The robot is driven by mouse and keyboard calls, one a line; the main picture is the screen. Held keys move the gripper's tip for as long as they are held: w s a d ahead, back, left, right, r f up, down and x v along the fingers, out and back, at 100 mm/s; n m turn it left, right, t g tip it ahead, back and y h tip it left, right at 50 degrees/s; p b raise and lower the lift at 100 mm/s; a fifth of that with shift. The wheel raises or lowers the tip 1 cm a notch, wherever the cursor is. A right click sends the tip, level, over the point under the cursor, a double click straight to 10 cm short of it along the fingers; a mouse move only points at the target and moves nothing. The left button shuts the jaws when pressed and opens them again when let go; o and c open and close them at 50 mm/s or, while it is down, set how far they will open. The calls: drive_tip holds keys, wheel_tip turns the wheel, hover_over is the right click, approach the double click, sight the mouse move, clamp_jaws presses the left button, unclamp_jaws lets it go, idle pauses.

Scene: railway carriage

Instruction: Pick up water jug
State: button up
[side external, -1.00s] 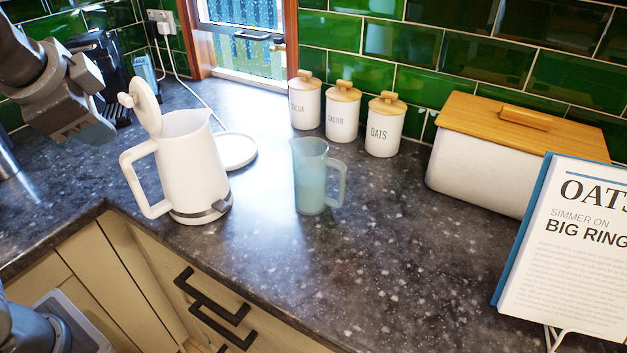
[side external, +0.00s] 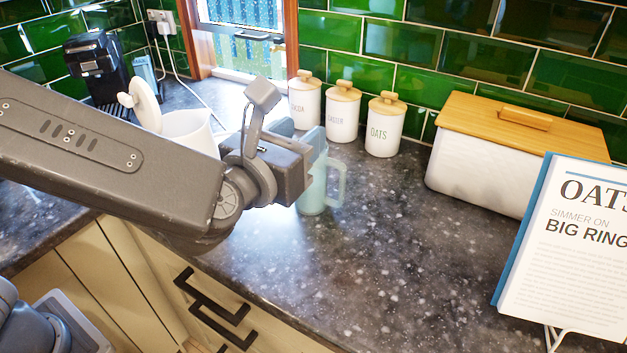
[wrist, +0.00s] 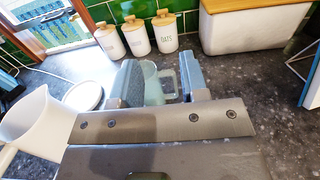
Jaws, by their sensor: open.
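The water jug (side external: 313,194) is a translucent pale blue pitcher standing upright on the dark speckled worktop, its handle on the right. My gripper (side external: 303,136) is open and empty at the jug's upper part, and hides its rim in the side view. In the wrist view the jug (wrist: 153,88) shows between my two spread fingers (wrist: 160,82), its handle nearer the right finger. I cannot tell whether either finger touches it.
Cocoa, caster and oats canisters (side external: 384,130) stand behind. A bread bin (side external: 480,170) and a recipe book (side external: 570,240) are on the right. The worktop (side external: 400,240) between is clear.

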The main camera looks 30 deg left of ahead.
approach(340, 195)
drive_tip(key=s, duration=0.2)
drive_tip(key=r, duration=0.1)
drive_tip(key=shift+s+a, duration=0.35)
drive_tip(key=shift+s, duration=0.05)
drive_tip(key=shift+w+f, duration=0.2)
drive_tip(key=shift+f, duration=0.05)
drive_tip(key=w, duration=0.7)
drive_tip(key=shift+w, duration=0.4)
drive_tip(key=shift+w+d+f, duration=0.15)
drive_tip(key=shift+w, duration=1.25)
drive_tip(key=shift+w+d+f, duration=0.15)
drive_tip(key=shift+w, duration=1.25)
clamp_jaws()
drive_tip(key=shift+r, duration=0.1)
